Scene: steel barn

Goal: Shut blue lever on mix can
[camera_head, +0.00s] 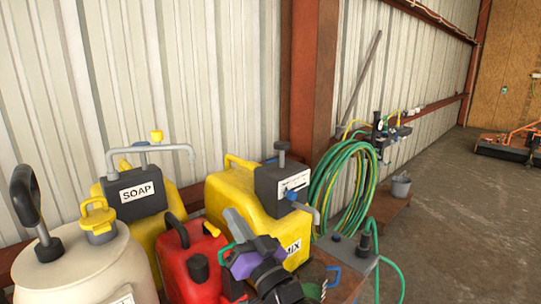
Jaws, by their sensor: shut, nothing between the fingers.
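The mix can (228,196) is a yellow can with a white MIX label (293,247). A dark grey block with a small white label sits on its upper part. The blue lever (291,196) is on the front of this block, beside a grey spout pointing down to the right. I cannot tell exactly how far the lever is turned. My gripper (236,217), grey with a purple body, is in front of the mix can, left of and below the lever. Its fingers are shut and empty, apart from the lever, and hide part of the can's front.
A red can (182,262), a yellow SOAP can (146,222) and a cream jug (90,268) stand close on the left. A coiled green hose (342,190) hangs to the right.

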